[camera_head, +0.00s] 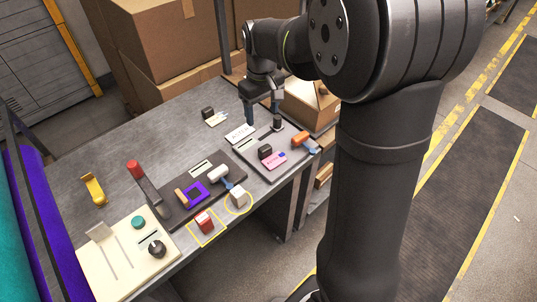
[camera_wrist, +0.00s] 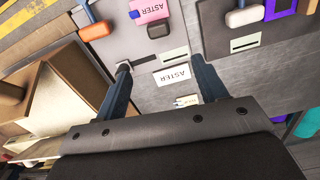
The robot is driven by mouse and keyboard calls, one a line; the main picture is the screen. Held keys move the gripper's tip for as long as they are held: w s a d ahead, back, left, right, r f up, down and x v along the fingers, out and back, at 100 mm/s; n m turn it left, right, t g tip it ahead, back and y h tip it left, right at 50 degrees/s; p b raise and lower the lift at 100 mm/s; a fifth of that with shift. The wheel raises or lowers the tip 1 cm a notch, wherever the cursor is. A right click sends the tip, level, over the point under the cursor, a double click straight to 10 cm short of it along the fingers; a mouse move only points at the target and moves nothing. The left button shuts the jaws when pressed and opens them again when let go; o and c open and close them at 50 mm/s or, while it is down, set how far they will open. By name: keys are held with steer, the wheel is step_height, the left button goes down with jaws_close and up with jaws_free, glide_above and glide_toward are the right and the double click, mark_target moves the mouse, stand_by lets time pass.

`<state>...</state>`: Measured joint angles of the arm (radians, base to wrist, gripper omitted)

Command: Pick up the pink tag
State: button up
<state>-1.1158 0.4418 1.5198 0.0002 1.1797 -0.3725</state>
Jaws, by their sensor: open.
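The pink tag (camera_head: 275,160) lies on the grey board at the right end of the bench, beside a small black block. In the wrist view the pink tag (camera_wrist: 152,10) is at the top edge, partly cut off, with dark lettering. My gripper (camera_head: 263,120) is open above the back part of that board, away from the pink tag. In the wrist view its fingers (camera_wrist: 161,65) are spread on either side of a white tag lettered ASTER (camera_wrist: 172,75). Nothing is held.
An orange piece (camera_head: 300,138) lies right of the pink tag. A dark board (camera_head: 172,215) with a purple frame (camera_head: 195,193) lies to the left. A red-topped handle (camera_head: 135,170) stands upright. Cardboard boxes (camera_head: 160,40) stand behind. The bench's back left is mostly clear.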

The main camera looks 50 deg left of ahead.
glide_above(264, 147)
step_height(264, 147, down, 9)
steer(key=shift+a+f, duration=0.15)
steer(key=shift+f, duration=0.05)
steer(key=shift+d+f, duration=0.2)
steer(key=shift+f, duration=2.55)
steer(key=c, duration=1.4)
steer(key=shift+r, duration=0.1)
